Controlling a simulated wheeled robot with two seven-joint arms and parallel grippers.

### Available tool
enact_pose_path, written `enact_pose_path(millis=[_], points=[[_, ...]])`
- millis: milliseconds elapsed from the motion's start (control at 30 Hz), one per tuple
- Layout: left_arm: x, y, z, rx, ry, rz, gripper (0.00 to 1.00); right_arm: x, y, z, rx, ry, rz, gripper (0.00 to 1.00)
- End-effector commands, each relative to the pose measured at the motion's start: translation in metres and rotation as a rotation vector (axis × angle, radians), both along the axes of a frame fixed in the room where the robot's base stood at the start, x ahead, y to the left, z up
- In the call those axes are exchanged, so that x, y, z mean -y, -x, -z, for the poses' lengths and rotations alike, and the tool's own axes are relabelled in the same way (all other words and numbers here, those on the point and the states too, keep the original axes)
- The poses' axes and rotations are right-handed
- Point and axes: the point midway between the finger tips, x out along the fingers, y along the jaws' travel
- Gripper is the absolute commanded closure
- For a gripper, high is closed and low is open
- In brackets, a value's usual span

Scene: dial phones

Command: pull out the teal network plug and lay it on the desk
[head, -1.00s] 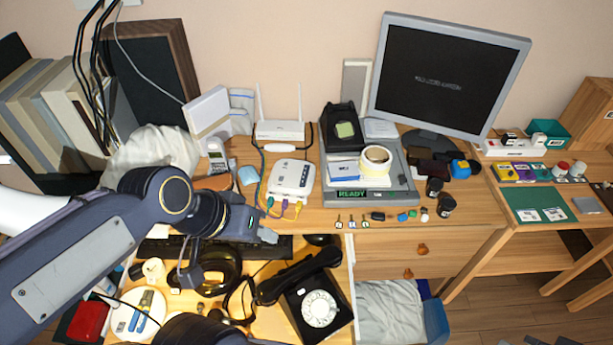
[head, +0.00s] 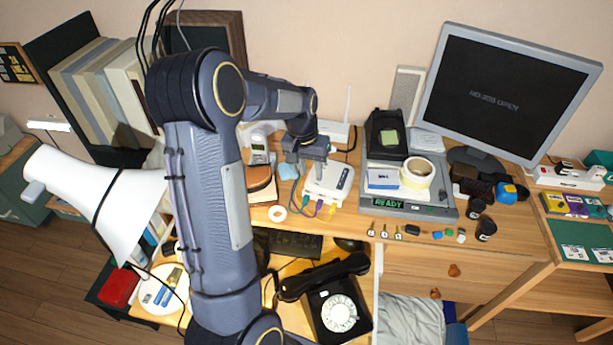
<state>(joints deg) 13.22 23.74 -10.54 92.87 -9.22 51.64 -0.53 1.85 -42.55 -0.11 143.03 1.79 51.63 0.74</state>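The white network box (head: 328,184) stands on the desk (head: 350,222). Small coloured plugs sit along its front edge: a teal plug (head: 306,199) at the left, then a purple plug (head: 319,206) and a yellow plug (head: 332,210). The teal plug is small and appears to be still at the box. My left gripper (head: 308,163) is over the back left part of the box, behind the plugs and apart from the teal one. Its fingers are too small and overlapped to show whether they are open. My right gripper is not in view.
A cordless phone (head: 259,150) is at the left. A black dial phone (head: 335,305) is below in front. Bare desk lies in front of the plugs.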

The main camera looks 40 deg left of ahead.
Motion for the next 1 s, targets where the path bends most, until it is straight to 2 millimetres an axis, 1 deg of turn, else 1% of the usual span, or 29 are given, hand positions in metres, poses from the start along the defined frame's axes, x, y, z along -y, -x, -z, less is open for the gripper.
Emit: enact_pose_path(millis=[33,100,200,300,567,667,867,1000], points=[[-0.011,-0.011,0.024,-0.038,-0.018,-0.001,0.69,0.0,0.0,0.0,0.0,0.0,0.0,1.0],[-0.024,-0.021,0.048,-0.071,-0.043,-0.001,0.69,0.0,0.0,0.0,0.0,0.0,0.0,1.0],[-0.035,-0.029,0.073,-0.102,-0.065,0.001,0.69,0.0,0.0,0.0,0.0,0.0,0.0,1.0],[-0.04,-0.033,0.086,-0.119,-0.078,0.004,0.69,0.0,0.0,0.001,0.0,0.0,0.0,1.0],[-0.042,-0.033,0.102,-0.123,-0.081,0.005,0.69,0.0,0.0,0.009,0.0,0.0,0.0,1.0],[-0.041,-0.033,0.112,-0.123,-0.08,0.005,0.69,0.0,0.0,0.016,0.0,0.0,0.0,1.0],[-0.041,-0.033,0.141,-0.123,-0.08,0.005,0.69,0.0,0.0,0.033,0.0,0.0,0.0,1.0],[-0.041,-0.033,0.163,-0.122,-0.081,0.005,0.69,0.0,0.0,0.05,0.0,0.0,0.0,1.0]])
